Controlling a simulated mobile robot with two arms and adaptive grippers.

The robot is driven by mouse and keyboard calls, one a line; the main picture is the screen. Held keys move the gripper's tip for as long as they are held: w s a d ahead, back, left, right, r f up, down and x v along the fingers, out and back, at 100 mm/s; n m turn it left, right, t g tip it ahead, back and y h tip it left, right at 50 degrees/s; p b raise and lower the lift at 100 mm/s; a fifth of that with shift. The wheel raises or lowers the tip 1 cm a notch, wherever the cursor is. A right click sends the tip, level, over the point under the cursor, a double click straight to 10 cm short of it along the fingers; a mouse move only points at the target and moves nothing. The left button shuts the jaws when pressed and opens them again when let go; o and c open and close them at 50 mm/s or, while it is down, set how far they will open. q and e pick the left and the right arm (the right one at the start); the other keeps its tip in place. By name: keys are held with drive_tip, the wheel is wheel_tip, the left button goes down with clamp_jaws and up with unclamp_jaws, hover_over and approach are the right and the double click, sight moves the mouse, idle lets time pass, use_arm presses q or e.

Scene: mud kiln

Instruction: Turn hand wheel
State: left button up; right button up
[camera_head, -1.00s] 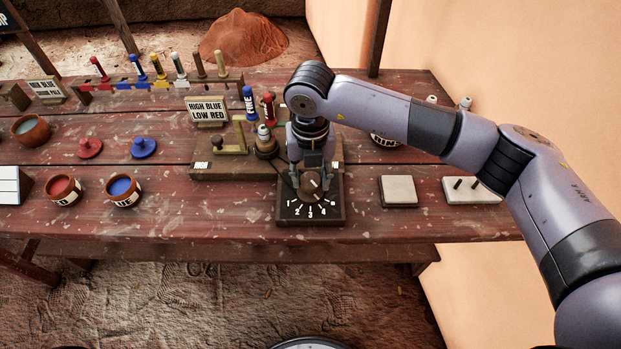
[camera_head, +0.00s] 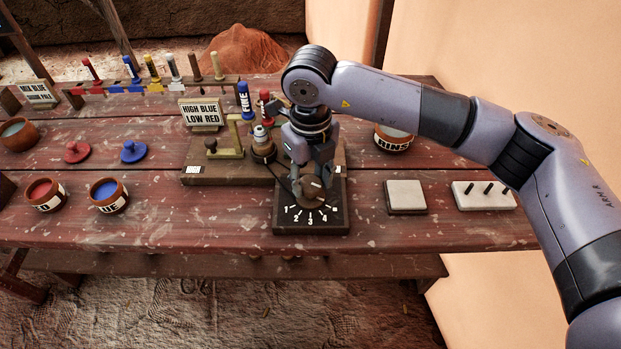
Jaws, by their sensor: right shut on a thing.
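The hand wheel (camera_head: 312,196) is a small brown round knob with a pale pointer mark. It sits on a dark square base (camera_head: 311,220) with a white numbered dial, 1 to 4 readable along its front. My right gripper (camera_head: 309,187) comes down over the wheel from above and is shut on it, its fingers at the wheel's sides. The gripper and wrist look rotated and hide the wheel's back part. My left gripper is not in view.
Behind the dial stand a wooden fixture (camera_head: 225,172), a "HIGH BLUE LOW RED" sign (camera_head: 201,114) and upright blue (camera_head: 244,100) and red handles. Red (camera_head: 45,194) and blue (camera_head: 108,194) pots stand at left. A pale square block (camera_head: 405,196) lies to the right.

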sight(311, 183)
drive_tip(key=o, duration=1.2)
drive_tip(key=shift+c, duration=0.2)
drive_tip(key=shift+r, duration=0.1)
wheel_tip(311, 183, up, 12)
